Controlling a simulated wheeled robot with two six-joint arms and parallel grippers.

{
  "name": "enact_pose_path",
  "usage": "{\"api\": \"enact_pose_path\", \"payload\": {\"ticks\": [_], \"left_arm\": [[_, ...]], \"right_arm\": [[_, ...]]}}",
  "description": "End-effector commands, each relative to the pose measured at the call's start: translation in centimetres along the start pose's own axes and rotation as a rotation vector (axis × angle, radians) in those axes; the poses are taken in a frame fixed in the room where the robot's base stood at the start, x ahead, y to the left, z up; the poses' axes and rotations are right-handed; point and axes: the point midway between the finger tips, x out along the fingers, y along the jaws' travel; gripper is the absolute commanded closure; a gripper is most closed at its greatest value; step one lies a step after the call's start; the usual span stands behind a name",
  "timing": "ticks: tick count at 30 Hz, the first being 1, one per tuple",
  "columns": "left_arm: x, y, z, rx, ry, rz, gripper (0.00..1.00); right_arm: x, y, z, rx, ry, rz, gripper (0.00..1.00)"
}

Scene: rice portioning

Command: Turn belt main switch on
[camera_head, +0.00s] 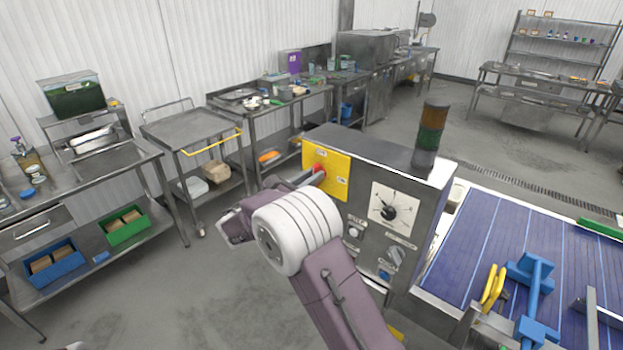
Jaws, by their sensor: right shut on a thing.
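The belt main switch (319,168) is a small red knob on a yellow plate (338,175) at the upper left of the grey control box (376,165). My right arm comes up from the bottom middle. My right gripper (314,178) reaches the red knob and is shut on it. The fingertips and part of the knob are hard to make out at this size. The knob's exact turn angle cannot be told. My left gripper is not in view.
The control box also carries a round dial (390,206), a lower knob (395,256) and a signal tower (431,135). The blue belt (500,235) lies to the right. A steel cart (193,128) and tables stand behind on the left, with open floor between.

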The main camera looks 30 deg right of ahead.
Motion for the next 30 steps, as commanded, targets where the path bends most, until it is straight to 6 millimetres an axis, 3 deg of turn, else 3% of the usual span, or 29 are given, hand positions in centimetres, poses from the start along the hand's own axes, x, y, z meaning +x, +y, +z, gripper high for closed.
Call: {"api": "enact_pose_path", "payload": {"ticks": [30], "left_arm": [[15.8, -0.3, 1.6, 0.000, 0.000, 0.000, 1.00]], "right_arm": [[0.0, -0.6, -0.9, 0.889, -0.003, 0.002, 1.00]]}}
